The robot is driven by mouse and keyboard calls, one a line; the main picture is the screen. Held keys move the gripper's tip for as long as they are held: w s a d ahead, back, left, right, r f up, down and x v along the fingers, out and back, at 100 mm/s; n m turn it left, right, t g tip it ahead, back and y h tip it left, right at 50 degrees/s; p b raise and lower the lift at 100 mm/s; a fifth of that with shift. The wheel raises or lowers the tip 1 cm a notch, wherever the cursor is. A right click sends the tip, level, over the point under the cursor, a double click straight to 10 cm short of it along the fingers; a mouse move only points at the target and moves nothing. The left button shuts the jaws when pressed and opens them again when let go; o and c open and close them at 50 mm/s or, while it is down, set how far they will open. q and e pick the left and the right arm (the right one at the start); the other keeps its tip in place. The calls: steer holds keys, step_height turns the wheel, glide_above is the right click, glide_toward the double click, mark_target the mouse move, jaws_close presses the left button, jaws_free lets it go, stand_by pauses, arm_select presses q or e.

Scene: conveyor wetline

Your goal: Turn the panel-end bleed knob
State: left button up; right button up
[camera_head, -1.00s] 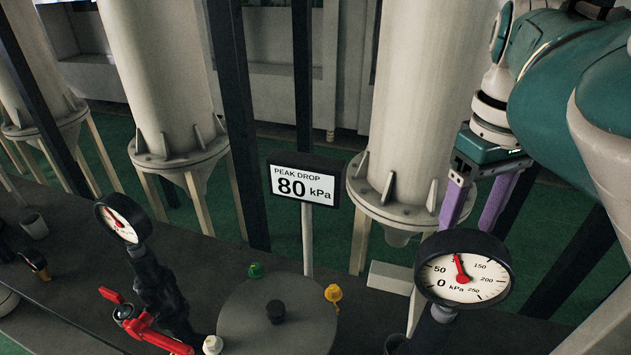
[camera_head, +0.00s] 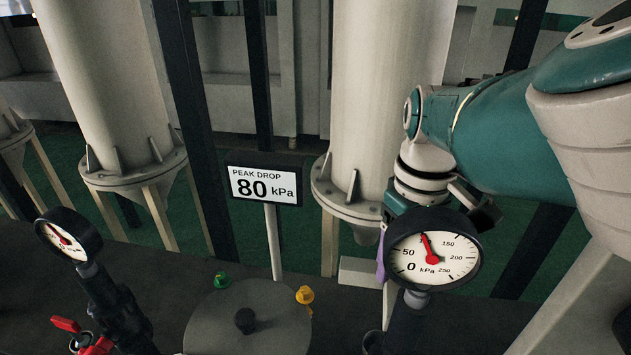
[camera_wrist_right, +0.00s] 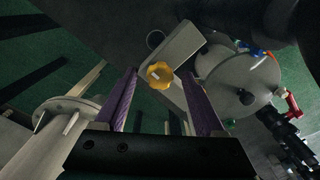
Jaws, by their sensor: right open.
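A yellow lobed knob (camera_wrist_right: 159,74) sits at the end of a light grey box-shaped panel (camera_wrist_right: 183,46) in the right wrist view. My right gripper (camera_wrist_right: 159,90) is open, and its two purple fingers reach to either side of the knob. Whether they touch it cannot be told. In the head view my right gripper is mostly hidden behind the near gauge, with one purple finger (camera_head: 381,262) showing. The grey panel (camera_head: 362,272) shows there too, but its knob is hidden. My left gripper is not in view.
The near pressure gauge (camera_head: 433,250) stands close in front of my right gripper. A sign (camera_head: 264,185) reads "PEAK DROP 80 kPa". A round lid (camera_head: 245,330) has green and yellow fittings near it. Another gauge (camera_head: 68,235) and a red-handled valve (camera_head: 67,325) stand left.

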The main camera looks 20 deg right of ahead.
jaws_close()
stand_by(0.5)
